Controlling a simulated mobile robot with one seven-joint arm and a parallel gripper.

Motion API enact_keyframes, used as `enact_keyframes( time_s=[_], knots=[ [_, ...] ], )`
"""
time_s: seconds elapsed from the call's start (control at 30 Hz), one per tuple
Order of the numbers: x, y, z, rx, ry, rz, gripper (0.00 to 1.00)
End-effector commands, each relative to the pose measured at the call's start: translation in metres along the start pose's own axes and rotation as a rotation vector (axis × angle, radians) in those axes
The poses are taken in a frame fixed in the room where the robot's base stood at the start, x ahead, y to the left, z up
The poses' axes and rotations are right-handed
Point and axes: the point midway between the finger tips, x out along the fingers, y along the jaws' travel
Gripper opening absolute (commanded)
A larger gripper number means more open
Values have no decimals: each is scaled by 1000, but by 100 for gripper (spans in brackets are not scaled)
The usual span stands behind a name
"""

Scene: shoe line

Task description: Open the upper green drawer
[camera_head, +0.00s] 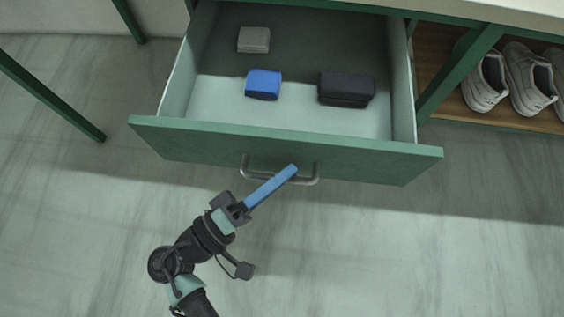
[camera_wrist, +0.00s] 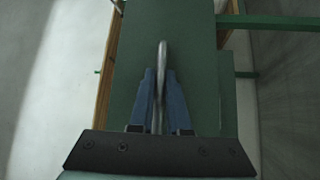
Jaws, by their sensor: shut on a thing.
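The green drawer (camera_head: 300,147) is pulled well out of its cabinet, and its inside shows from above. Its metal bar handle (camera_head: 245,168) is on the front panel. My gripper (camera_head: 292,170) has its blue fingers at the handle, in front of the panel. In the wrist view the two fingers of my gripper (camera_wrist: 160,85) stand on either side of the handle (camera_wrist: 162,55) and are shut on it. The green drawer front (camera_wrist: 135,60) fills the middle of that view.
Inside the drawer lie a grey box (camera_head: 254,39), a blue box (camera_head: 263,84) and a black box (camera_head: 346,89). White shoes (camera_head: 484,82) stand on a wooden shelf (camera_head: 452,109) at the right. A green leg (camera_head: 50,95) stands at the left. The floor in front is clear.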

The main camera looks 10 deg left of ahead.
Motion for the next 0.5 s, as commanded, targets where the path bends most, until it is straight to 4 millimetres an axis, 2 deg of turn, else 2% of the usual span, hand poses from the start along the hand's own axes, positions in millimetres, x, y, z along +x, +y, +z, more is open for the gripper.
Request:
enact_keyframes(
  time_s=[0.27,0.3,0.43,0.5],
  knots=[
    [-1,0,-1,1,4,0,0],
    [-1,0,-1,1,4,0,20],
    [0,0,-1,1,3,0,44],
    [0,0,-1,1,2,0,45]
  ],
)
